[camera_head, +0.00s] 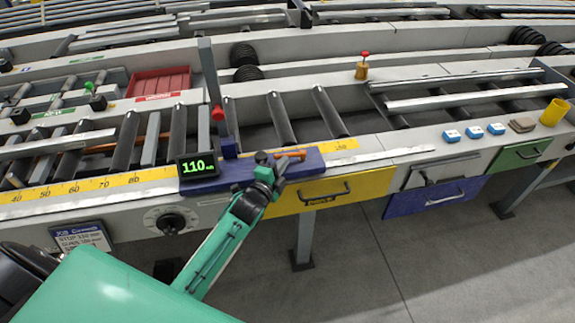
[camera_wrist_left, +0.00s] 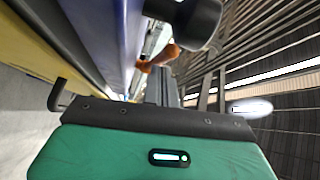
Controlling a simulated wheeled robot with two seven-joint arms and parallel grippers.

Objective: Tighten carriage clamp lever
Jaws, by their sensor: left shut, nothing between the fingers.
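The blue carriage (camera_head: 235,176) sits on the rail by the yellow scale, with a display (camera_head: 198,166) reading 110 in green. The orange clamp lever (camera_head: 290,155) lies roughly along the top of the carriage, at its right part. My left gripper (camera_head: 270,168) is shut and empty at the carriage's front edge, just left of the lever; I cannot tell whether they touch. In the left wrist view the orange lever (camera_wrist_left: 160,57) shows beyond a dark rounded part, beside the carriage's blue side (camera_wrist_left: 110,28). My right gripper is out of view.
A grey upright post with a red knob (camera_head: 218,113) stands behind the carriage. A yellow drawer (camera_head: 310,194) and a blue drawer (camera_head: 435,197) are below the rail. A black dial (camera_head: 171,222) is on the front. Blue blocks (camera_head: 473,132) and a yellow cup (camera_head: 554,112) stand at right.

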